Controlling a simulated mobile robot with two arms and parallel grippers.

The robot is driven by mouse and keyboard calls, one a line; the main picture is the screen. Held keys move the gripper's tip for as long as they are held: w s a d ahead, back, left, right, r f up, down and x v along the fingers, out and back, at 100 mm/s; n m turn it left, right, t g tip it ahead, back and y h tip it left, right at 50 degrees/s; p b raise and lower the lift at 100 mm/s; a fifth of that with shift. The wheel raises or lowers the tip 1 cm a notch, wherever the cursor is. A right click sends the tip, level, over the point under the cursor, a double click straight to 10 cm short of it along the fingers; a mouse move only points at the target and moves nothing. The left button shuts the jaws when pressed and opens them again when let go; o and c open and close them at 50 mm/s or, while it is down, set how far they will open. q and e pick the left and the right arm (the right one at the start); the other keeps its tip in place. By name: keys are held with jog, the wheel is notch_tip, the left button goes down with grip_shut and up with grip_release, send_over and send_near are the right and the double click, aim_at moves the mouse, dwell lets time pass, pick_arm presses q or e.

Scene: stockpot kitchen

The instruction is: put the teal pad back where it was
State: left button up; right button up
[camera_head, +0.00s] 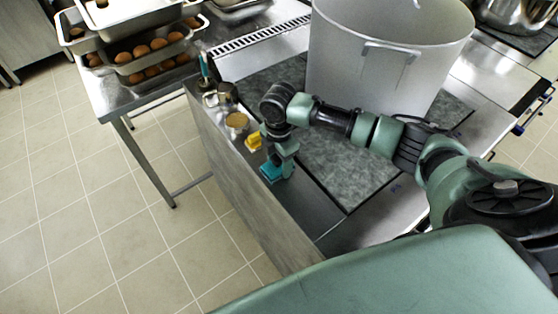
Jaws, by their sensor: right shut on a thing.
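The teal pad (271,171) is at the left edge of the steel counter, at the tip of my right gripper (280,163). My right arm reaches in from the right and the gripper points down, shut on the pad. The gripper's fingers hide part of the pad. I cannot tell whether the pad touches the counter or hangs just above it. A yellow block-like thing (252,141) is just behind the pad along the same edge. My left gripper is not in the picture.
A large stockpot (385,65) stands on the grey stove plate to the right. Small jars (236,120) and a teal-handled tool (203,66) line the counter's left edge farther back. Trays of eggs (148,52) sit on a side table at upper left. The counter strip (312,212) in front is bare.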

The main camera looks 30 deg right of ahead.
jog(key=shift+f, duration=0.1)
jog(key=o, duration=1.3)
notch_tip(320, 180, up, 12)
jog(key=shift+r+b, duration=0.15)
jog(key=shift+b, duration=0.75)
